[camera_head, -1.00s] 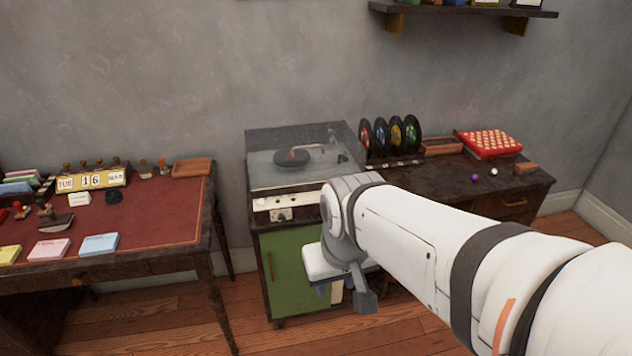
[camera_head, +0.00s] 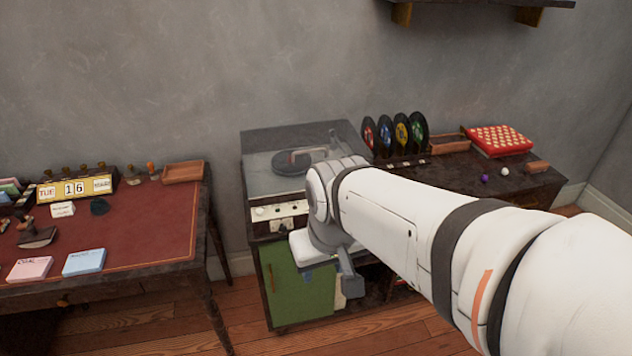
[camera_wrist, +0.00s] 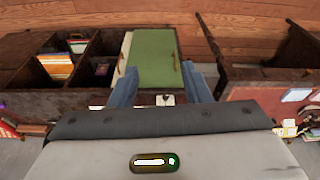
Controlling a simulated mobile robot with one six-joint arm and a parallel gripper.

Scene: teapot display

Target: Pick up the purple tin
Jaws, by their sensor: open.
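I cannot make out a purple tin in either view. A small round purple object (camera_head: 485,178) sits on the dark cabinet at the right, but it looks like a ball. My gripper (camera_wrist: 159,68) shows in the wrist view with two grey-blue fingers apart and nothing between them. Beyond them is the green cabinet door (camera_wrist: 153,55). In the head view my white arm hides part of the record player cabinet.
A record player (camera_head: 290,165) stands on the green-doored cabinet. Several records (camera_head: 400,135), a red box (camera_head: 500,139) and a white ball (camera_head: 505,171) are to its right. A red-topped desk (camera_head: 150,225) is at left. A wall shelf (camera_head: 480,4) is cut off above.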

